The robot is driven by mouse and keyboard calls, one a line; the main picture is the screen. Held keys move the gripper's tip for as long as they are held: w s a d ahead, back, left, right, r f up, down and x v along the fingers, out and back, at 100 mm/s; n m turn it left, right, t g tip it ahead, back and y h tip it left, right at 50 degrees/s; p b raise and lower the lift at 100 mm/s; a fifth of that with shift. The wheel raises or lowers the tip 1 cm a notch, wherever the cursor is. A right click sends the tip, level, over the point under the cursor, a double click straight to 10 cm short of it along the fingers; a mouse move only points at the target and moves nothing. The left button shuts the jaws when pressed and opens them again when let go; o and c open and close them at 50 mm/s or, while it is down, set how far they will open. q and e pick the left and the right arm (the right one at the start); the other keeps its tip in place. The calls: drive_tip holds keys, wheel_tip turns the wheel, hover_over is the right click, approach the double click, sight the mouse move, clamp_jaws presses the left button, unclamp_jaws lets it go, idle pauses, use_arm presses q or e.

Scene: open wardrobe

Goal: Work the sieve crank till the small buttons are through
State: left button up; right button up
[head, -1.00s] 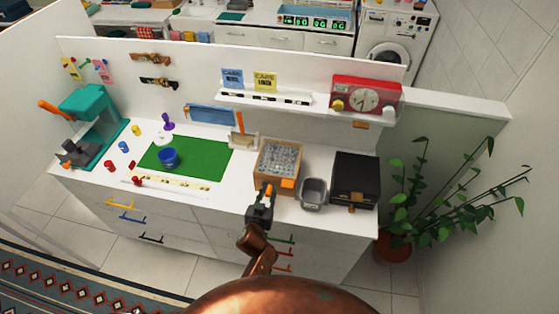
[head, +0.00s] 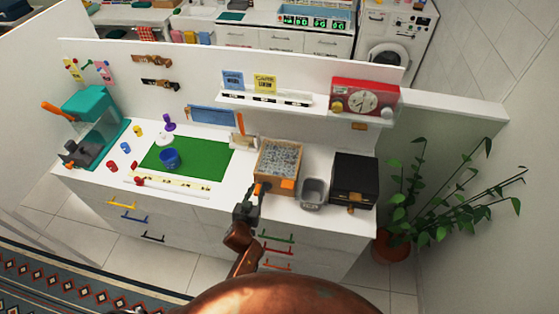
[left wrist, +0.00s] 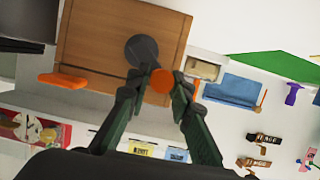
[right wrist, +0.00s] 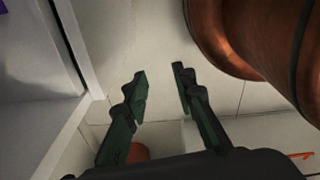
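The sieve (head: 262,166) is a wooden box on the counter with a mass of small grey pieces on top; single buttons are too small to tell apart. An orange tab (head: 288,184) is on its front; it also shows in the left wrist view (left wrist: 62,80). The crank's dark round hub (left wrist: 141,50) sits on the wooden face, with an orange knob (left wrist: 160,84) beside it. My left gripper (head: 256,190) is at the front left of the sieve, its fingers closed around the knob. My right gripper (right wrist: 160,82) is open and empty, away from the counter.
A grey bin (head: 313,192) and a black box (head: 354,178) stand right of the sieve. A green mat (head: 205,160) with a blue cup (head: 169,158) lies to the left. A plant (head: 398,215) stands at the right end.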

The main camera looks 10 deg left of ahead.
use_arm(q)
drive_tip(key=shift+o, duration=0.2)
drive_tip(key=d+b, duration=0.1)
drive_tip(key=d, duration=0.3)
drive_tip(key=shift+s+d+f, duration=0.1)
drive_tip(key=shift+d, duration=0.5)
drive_tip(key=shift+c, duration=0.2)
drive_tip(key=shift+a, duration=0.15)
drive_tip(key=shift+a+r, duration=0.2)
drive_tip(key=shift+a, duration=0.4)
drive_tip(key=shift+a+p, duration=0.95)
drive_tip(key=shift+a, duration=0.9)
drive_tip(key=shift+d, duration=0.1)
